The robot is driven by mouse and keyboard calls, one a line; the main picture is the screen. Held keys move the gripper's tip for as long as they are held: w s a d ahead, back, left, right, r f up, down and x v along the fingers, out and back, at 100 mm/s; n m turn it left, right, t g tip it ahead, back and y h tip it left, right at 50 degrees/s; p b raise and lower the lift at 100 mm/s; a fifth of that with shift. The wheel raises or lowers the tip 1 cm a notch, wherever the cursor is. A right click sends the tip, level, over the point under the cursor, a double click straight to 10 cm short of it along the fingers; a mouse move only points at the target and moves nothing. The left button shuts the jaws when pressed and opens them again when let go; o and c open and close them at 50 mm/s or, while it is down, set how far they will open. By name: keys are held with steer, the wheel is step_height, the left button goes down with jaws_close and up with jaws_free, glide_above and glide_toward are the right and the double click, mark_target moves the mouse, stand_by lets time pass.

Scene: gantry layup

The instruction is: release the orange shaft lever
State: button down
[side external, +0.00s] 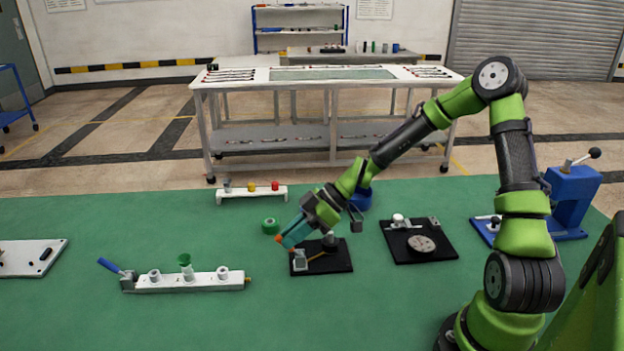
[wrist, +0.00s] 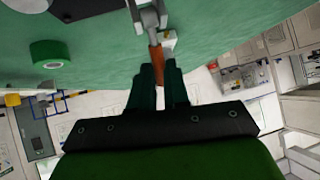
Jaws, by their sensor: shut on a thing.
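The orange shaft lever (wrist: 157,62) shows in the wrist view, with its orange grip between my two dark green fingers. A thin grey shaft joins the grip to a grey bracket (wrist: 150,16) at the top of the picture. My gripper (wrist: 159,74) is shut on the orange grip. In the side view, my gripper (side external: 290,234) is tilted down over the left edge of a black base plate (side external: 338,264). A small orange tip (side external: 278,239) sticks out past the fingers. The grey bracket (side external: 300,260) stands at the plate's front left; my fingers hide most of the lever.
A green ring (side external: 270,226) lies just left of my gripper; a blue round object (side external: 361,199) sits behind my wrist. A white fixture with a blue handle (side external: 205,281) is at front left. Another black plate (side external: 440,250) and a blue press (side external: 572,195) stand right.

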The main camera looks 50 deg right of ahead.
steer(key=c, duration=1.1)
jaws_free()
steer(key=shift+d+r, duration=0.1)
steer(key=v, duration=1.6)
steer(key=shift+d+r, duration=0.2)
steer(key=shift+r, duration=0.1)
steer(key=shift+s, duration=0.15)
